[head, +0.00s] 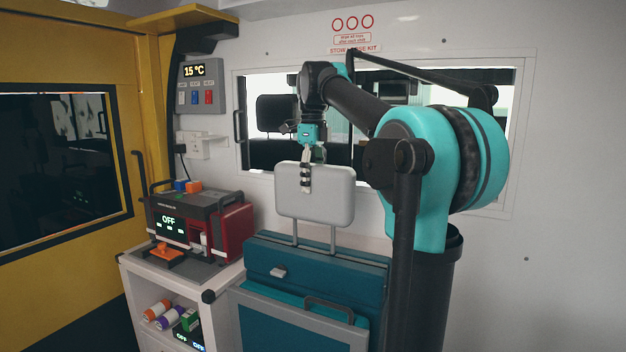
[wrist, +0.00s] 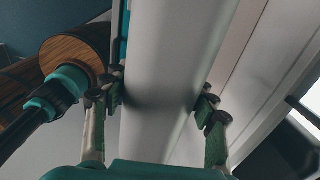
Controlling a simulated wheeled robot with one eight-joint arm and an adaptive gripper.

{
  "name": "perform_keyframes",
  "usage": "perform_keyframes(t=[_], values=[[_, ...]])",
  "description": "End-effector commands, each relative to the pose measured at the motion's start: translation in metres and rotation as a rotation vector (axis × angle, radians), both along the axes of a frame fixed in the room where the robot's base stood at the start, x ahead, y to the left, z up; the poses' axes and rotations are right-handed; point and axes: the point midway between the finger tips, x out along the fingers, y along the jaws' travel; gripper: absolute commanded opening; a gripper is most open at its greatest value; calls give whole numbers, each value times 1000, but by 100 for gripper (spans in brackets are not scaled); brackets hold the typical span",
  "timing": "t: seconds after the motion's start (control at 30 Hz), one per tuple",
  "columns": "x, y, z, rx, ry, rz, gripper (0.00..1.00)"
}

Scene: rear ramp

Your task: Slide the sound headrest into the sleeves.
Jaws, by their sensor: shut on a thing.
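The headrest (head: 332,202) is a light grey padded block with two thin metal posts below it. My gripper (head: 306,178) is shut on its top edge from above, one finger showing on the front face. The headrest is roughly upright over the teal seat back (head: 340,262). The lower ends of its posts reach the seat back's top; I cannot tell whether they are inside the sleeves, which are too small to make out. In the wrist view the headrest (wrist: 170,55) lies between the two fingers of my gripper (wrist: 160,98), and the posts are hidden.
A white shelf unit (head: 135,290) stands left of the seat, with a red and grey device (head: 228,232) on top and several rolls inside. A window (head: 280,90) in the white wall is behind. A dark handle (head: 328,306) sticks out on the seat's front panel.

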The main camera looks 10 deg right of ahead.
Motion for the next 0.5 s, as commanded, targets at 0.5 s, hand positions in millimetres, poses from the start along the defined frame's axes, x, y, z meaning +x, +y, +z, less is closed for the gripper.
perform_keyframes(t=[0.5], values=[[0, 0, -11, 0, 0, 0, 3]])
